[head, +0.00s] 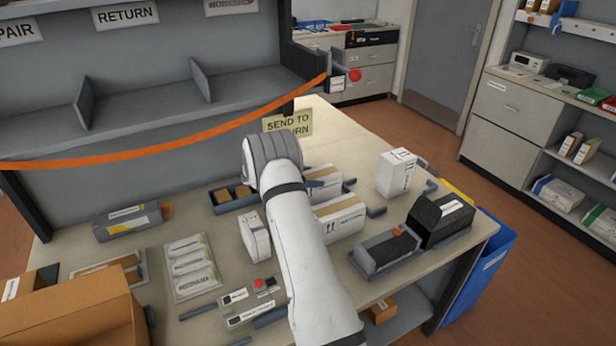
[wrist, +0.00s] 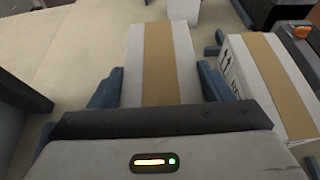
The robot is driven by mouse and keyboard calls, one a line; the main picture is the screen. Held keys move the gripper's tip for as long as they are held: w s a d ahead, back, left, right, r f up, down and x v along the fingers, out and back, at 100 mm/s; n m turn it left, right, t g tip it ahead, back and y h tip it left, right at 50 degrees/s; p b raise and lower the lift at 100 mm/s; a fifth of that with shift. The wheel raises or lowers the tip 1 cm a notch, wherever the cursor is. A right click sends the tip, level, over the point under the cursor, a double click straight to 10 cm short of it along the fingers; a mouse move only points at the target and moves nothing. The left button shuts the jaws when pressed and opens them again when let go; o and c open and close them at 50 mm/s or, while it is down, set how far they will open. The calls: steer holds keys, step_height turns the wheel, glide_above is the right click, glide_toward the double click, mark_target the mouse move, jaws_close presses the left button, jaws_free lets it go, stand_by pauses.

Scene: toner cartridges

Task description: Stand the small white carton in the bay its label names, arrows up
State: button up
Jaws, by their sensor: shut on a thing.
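My gripper (wrist: 160,95) is shut on a white carton with tan tape (wrist: 160,60), with blue fingers along its two sides. In the head view my wrist hides the fingers, and part of this carton (head: 324,183) shows to their right. Another white carton (head: 395,176) stands upright further right. A small white box (head: 255,238) is left of my arm. The RETURN bay (head: 135,88) looks empty.
An orange strap (head: 190,152) hangs across the shelf front.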

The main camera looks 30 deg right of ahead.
steer(key=shift+f+b, duration=0.8)
steer(key=shift+f, duration=0.4)
steer(key=shift+f, duration=0.3)
steer(key=o, duration=1.8)
steer(key=shift+r, duration=0.2)
